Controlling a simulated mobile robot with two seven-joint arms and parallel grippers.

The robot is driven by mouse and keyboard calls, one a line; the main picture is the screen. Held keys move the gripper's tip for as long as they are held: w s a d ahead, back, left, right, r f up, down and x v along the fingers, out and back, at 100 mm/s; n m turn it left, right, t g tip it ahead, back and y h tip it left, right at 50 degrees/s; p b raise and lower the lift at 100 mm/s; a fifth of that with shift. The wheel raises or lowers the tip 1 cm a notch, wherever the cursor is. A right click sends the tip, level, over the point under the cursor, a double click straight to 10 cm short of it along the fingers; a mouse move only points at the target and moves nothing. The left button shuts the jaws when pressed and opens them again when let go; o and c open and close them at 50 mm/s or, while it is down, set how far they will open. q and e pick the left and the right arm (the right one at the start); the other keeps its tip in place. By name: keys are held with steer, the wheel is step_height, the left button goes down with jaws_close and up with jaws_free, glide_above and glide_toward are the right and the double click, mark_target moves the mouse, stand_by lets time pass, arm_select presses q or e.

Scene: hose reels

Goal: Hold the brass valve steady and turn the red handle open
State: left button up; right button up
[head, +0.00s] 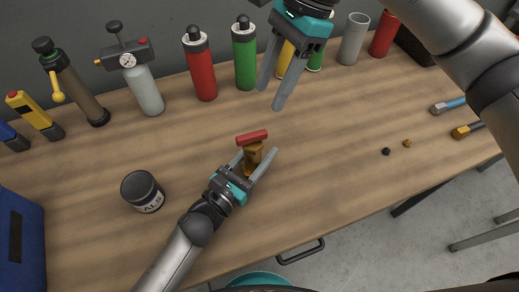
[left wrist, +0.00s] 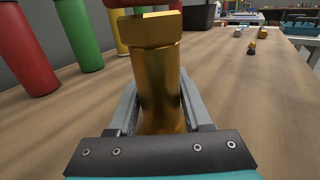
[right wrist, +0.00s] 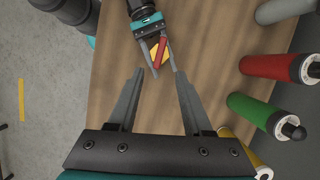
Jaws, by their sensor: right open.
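The brass valve (head: 253,155) stands upright on the workbench, its red handle (head: 252,137) lying across the top. My left gripper (head: 257,155) is open, with its fingers on either side of the valve body. In the left wrist view the brass body (left wrist: 160,85) fills the space between the spread fingers; contact cannot be told. Only the red handle's lower edge (left wrist: 145,5) shows there. My right gripper (head: 270,97) is open and empty, above the bench behind the valve. In the right wrist view the red handle (right wrist: 163,50) lies beyond its fingertips.
A dark jar (head: 142,190) stands left of my left gripper. Red (head: 201,70) and green (head: 244,60) bottles and a gauge pump (head: 143,85) line the back. Small fittings (head: 386,151) and hose ends (head: 465,131) lie at the right. Bench around the valve is clear.

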mark_target(252, 134)
arm_select(q)
jaws_close()
arm_select(e)
steer(key=shift+c, duration=0.2)
steer(key=a+f, duration=0.1)
steer(key=f, duration=0.2)
steer(key=s+a+f+m, duration=0.1)
steer(key=f, duration=0.2)
steer(key=a+f+m, duration=0.1)
steer(key=f, duration=0.2)
steer(key=shift+s+t+y, duration=0.3)
steer(key=shift+y, duration=0.1)
steer(key=shift+c, duration=0.4)
jaws_close()
